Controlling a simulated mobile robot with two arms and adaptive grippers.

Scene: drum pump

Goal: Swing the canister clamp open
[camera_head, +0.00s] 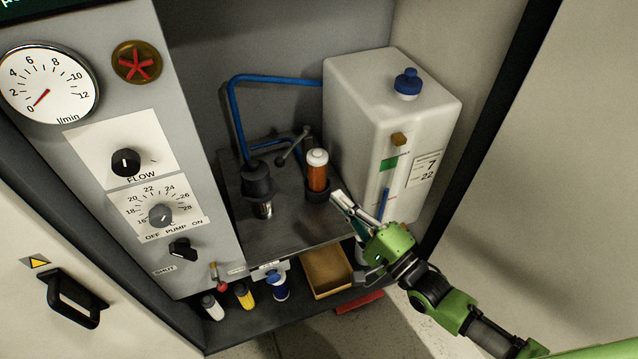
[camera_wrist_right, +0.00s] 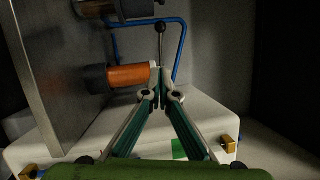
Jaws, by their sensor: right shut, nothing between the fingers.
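The orange canister (camera_head: 317,176) with a white cap stands upright in a dark holder on the metal shelf; it lies sideways in the right wrist view (camera_wrist_right: 130,76). A grey lever with a dark ball end (camera_head: 283,160) rises beside it, probably the clamp handle; it also shows in the right wrist view (camera_wrist_right: 161,28). My right gripper (camera_head: 338,196) is just right of and in front of the canister. Its fingers (camera_wrist_right: 160,72) are shut and empty, their tips close to the canister's end in the wrist picture. Whether they touch is unclear. My left gripper is not in view.
A white tank (camera_head: 360,100) with a blue cap stands behind and right of the canister. A dark pump head (camera_head: 258,182) with a blue hose is on the left. A cardboard tray (camera_head: 326,272) and small bottles (camera_head: 244,295) are below. The shelf front (camera_head: 290,226) is clear.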

